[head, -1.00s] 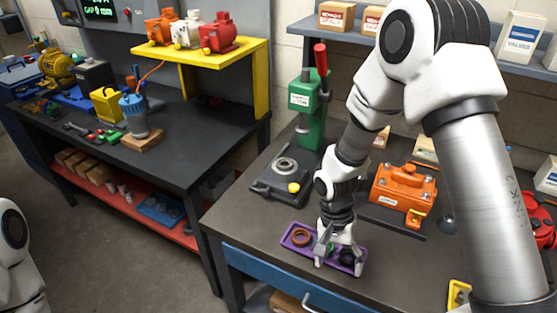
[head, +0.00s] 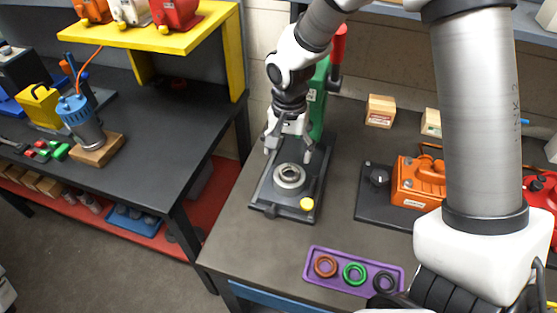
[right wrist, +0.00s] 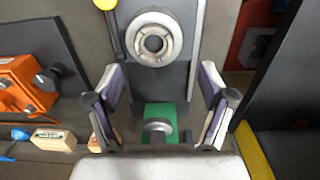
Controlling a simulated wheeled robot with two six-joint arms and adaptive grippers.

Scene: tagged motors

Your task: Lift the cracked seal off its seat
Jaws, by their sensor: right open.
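A round grey metal seat (head: 289,177) with a ring-shaped part stands on the dark base plate (head: 267,190) of a green press (head: 318,100). In the right wrist view the seat (right wrist: 153,40) shows a pale rim around a dark middle; I cannot make out a crack or tell the seal from the seat. My right gripper (head: 288,150) is open and empty, its fingers spread above the base plate, just behind the seat and apart from it. My left gripper is out of view.
A purple tray (head: 312,282) holds a brown ring (head: 325,266), a green ring (head: 355,273) and a black ring (head: 384,281) at the bench front. A yellow knob (head: 306,204) sits on the base plate. An orange unit (head: 418,182) stands to the right.

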